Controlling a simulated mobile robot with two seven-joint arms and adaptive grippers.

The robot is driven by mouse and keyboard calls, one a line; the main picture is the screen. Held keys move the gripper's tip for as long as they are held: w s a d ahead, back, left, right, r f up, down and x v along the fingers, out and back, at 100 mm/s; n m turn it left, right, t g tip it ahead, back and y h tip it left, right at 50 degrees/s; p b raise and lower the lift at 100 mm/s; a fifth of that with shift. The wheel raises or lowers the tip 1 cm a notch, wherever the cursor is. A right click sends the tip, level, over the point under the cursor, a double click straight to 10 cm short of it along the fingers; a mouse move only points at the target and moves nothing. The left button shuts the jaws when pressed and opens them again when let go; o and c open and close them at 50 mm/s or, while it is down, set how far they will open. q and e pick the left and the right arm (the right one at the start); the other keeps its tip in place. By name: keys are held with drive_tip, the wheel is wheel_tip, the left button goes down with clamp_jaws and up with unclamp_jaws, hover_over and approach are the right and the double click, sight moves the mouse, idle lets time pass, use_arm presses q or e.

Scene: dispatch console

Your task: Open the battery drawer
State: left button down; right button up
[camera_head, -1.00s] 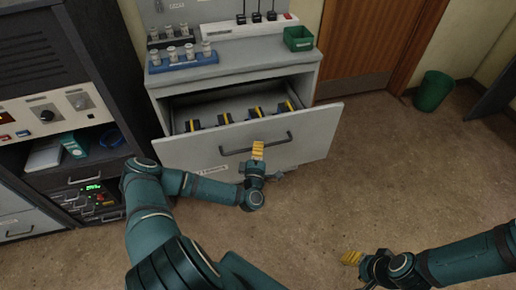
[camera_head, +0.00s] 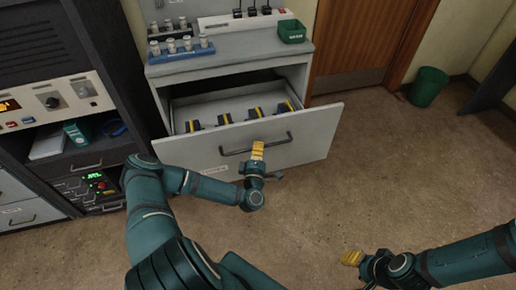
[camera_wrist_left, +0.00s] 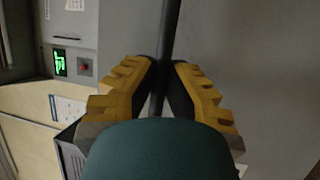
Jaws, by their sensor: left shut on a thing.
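The battery drawer (camera_head: 300,137) is pulled out of the grey cabinet, and its inside shows. Several black and yellow batteries (camera_head: 224,119) stand in a row in it. A dark bar handle (camera_head: 232,152) runs across its front. My left gripper (camera_head: 258,148) is shut on this handle; in the left wrist view the yellow fingers (camera_wrist_left: 160,85) close on either side of the dark bar (camera_wrist_left: 168,38). My right gripper (camera_head: 352,258) is over the floor at the lower right, away from the drawer; its finger gap is not clear.
The cabinet top (camera_head: 230,58) bears a blue rack of vials (camera_head: 180,52), a green bin (camera_head: 292,31) and a white charger strip with radios. A dark console rack (camera_head: 105,150) stands close on the left. The floor (camera_head: 400,170) in front and right is clear.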

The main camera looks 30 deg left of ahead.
use_arm(q)
drive_tip(key=shift+w+d, duration=0.1)
drive_tip(key=c, duration=1)
unclamp_jaws()
drive_tip(key=v, duration=1.2)
